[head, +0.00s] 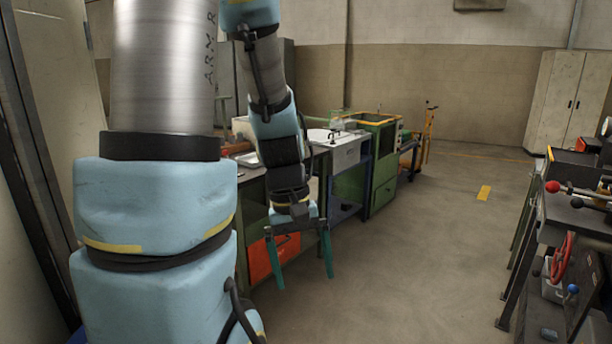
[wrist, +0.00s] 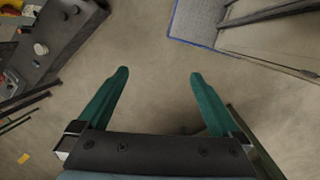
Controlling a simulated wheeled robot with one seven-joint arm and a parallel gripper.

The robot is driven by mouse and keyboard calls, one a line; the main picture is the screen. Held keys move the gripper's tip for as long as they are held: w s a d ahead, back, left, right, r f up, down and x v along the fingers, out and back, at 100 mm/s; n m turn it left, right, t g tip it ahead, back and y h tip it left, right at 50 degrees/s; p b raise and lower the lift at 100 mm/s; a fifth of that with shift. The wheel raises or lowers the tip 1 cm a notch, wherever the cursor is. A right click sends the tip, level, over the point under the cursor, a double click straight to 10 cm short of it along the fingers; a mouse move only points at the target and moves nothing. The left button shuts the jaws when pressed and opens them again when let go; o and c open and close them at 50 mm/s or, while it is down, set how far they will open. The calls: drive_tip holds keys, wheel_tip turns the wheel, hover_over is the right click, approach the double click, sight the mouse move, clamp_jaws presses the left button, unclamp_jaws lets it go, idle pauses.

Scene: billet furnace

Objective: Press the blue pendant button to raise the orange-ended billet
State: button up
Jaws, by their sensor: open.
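My gripper (head: 304,280) hangs pointing down in front of the workbench row in the head view, with its two green fingers spread. In the wrist view my gripper (wrist: 160,73) is open, with only bare floor between the fingertips. It touches nothing that I can see. I cannot make out the pendant, its blue button or the orange-ended billet in either view. My arm covers part of the left side of the head view.
A green workbench with an orange panel (head: 260,260) stands behind my gripper. A green machine (head: 382,185) stands farther back. A dark machine bench with a red-knobbed lever (head: 552,187) and a red handwheel (head: 561,258) is at right. The floor between is clear.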

drive_tip(key=w+a+r+m+t+y, duration=0.1)
drive_tip(key=w+a+m+t, duration=0.1)
drive_tip(key=a, duration=0.4)
drive_tip(key=shift+w+a+m+t+y, duration=0.2)
drive_tip(key=shift+w+m+t+y, duration=0.2)
drive_tip(key=shift+w+t, duration=0.35)
drive_tip(key=shift+r, duration=0.1)
clamp_jaws()
idle(0.6)
